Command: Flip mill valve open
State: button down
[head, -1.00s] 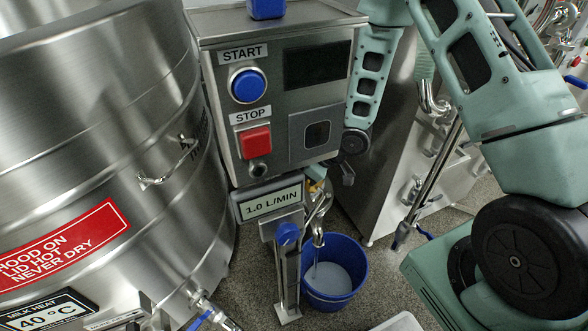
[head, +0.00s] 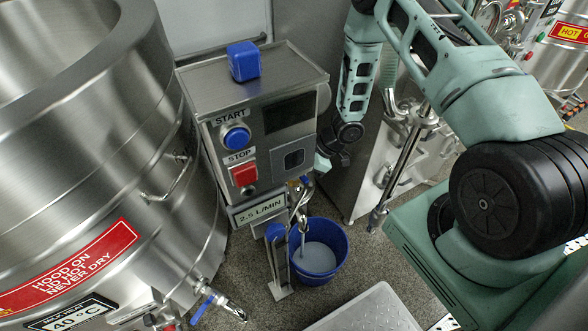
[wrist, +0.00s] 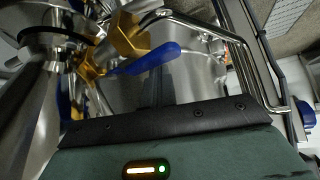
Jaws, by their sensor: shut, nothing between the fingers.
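The mill valve shows in the wrist view as a brass body (wrist: 128,38) with a blue lever handle (wrist: 148,59) slanting up to the right. In the head view only a small brass part (head: 293,184) of it shows below the control box, beside the outlet pipe. My gripper (wrist: 153,88) is shut and empty, its dark fingers pointing at the blue handle from below in the wrist picture. I cannot tell whether they touch it. In the head view my gripper is mostly hidden behind the control box's right side.
The control box (head: 209,165) carries START and STOP buttons and a 2.5 L/MIN display (head: 260,211). A blue bucket (head: 338,265) with pale liquid stands below the outlet. A steel vat (head: 90,150) fills the left; a grey tray (head: 365,312) lies in front.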

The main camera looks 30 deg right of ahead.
jog(key=shift+d, duration=0.5)
dwell(0.3)
